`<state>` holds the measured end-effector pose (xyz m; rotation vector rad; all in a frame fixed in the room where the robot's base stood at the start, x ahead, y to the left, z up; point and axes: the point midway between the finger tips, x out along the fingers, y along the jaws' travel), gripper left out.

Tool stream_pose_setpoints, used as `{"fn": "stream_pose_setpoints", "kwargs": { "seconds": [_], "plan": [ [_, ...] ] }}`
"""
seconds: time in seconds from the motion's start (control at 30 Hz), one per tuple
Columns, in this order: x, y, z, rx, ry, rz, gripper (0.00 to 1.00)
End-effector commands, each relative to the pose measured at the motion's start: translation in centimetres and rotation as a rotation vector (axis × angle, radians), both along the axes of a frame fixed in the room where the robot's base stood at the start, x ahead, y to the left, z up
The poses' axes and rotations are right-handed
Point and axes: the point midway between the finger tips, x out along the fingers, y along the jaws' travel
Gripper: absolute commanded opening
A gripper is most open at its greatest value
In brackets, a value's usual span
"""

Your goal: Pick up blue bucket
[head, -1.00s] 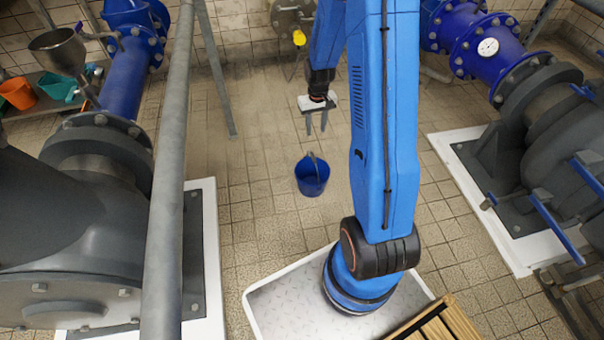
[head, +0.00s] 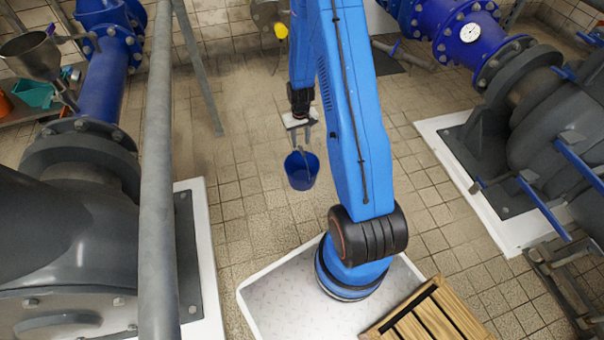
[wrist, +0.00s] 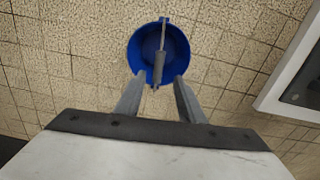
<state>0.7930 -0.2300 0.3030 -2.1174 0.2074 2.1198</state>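The blue bucket (head: 301,171) stands upright on the tiled floor in the head view, with its handle raised. In the wrist view the bucket (wrist: 146,45) is seen from above, and its handle grip (wrist: 158,68) points toward the space between my fingertips. My gripper (head: 300,140) is just above the bucket in the head view. In the wrist view my gripper (wrist: 157,80) is open, with one finger on each side of the handle grip. I cannot tell whether either finger touches it.
A grey vertical pipe (head: 158,170) crosses the left side of the head view. A large pump (head: 70,240) stands at left, and another on a white plinth (head: 465,190) at right. A slatted wooden crate (head: 430,315) is at the lower right. Floor around the bucket is clear.

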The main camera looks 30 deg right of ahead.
Motion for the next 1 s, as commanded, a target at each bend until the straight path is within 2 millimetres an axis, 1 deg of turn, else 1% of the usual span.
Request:
{"fn": "stream_pose_setpoints", "kwargs": {
  "seconds": [0.03,0.1,0.37,0.43,0.63,0.8,1.0],
  "plan": [
    [0.0,0.0,-0.6,0.0,0.001,0.0,0.35],
    [0.0,0.0,-1.2,0.0,0.0,0.0,0.35],
    [-0.1,0.0,-2.1,0.0,0.0,0.0,0.35],
    [-0.2,-0.1,-2.6,0.0,0.0,0.0,0.35],
    [-1.0,-0.2,-5.0,0.001,0.003,-0.001,0.35],
    [-0.8,-0.2,-6.7,0.0,0.0,0.0,0.35],
    [-0.8,-0.2,-7.0,0.0,-0.001,0.0,0.35]
  ]
}}
